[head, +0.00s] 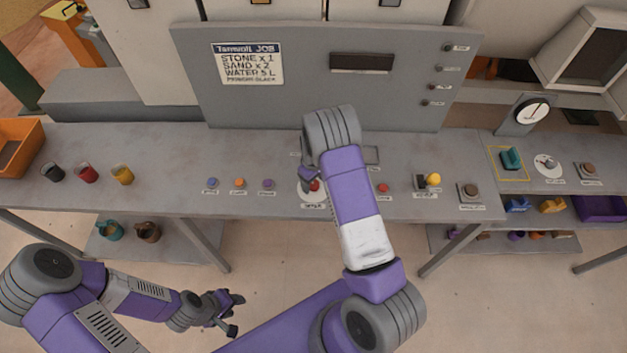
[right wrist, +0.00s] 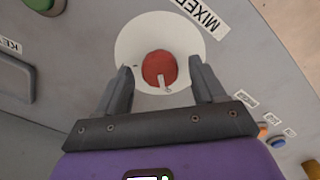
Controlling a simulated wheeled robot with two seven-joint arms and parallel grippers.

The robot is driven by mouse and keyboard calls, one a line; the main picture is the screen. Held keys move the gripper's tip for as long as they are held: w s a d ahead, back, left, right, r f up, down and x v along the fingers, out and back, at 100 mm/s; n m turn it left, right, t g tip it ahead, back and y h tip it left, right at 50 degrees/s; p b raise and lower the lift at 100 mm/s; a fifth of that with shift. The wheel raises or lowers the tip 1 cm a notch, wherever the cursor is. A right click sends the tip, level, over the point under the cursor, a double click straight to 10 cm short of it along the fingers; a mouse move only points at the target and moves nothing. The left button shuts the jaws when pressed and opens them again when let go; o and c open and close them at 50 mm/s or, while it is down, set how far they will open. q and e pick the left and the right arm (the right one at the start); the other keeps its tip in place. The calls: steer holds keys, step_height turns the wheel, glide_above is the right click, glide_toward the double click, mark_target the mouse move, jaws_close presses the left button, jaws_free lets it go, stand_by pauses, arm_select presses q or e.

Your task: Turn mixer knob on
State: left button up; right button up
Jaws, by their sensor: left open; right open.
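The mixer knob (right wrist: 159,69) is a red knob with a pale pointer on a round white plate (right wrist: 128,45) labelled MIXER in the right wrist view. In the head view the red knob (head: 314,186) shows just beside my right arm, which hides part of its plate. My right gripper (right wrist: 160,78) is open, with one finger on each side of the knob; I cannot tell whether they touch it. My left gripper (head: 236,312) is open and empty, low in front of the table, away from the knob.
Small coloured buttons (head: 239,182) lie left of the knob. A red button (head: 383,188) and a yellow-topped control (head: 433,180) lie to its right. A grey panel (head: 300,100) with a job sign stands behind. Cups (head: 88,174) and an orange bin (head: 30,135) are at left.

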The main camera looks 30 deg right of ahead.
steer(key=shift+f, duration=0.15)
steer(key=c, duration=1.1)
steer(key=shift+o, duration=0.2)
steer(key=shift+m, duration=0.3)
steer(key=m+b, duration=0.1)
steer(key=m, duration=0.1)
steer(key=shift+m, duration=0.4)
steer(key=m+b, duration=0.1)
steer(key=m, duration=0.3)
steer(key=shift+m, duration=0.3)
steer(key=m, duration=0.4)
steer(key=shift+b, duration=0.35)
steer(key=m, duration=0.5)
steer(key=shift+m, duration=0.4)
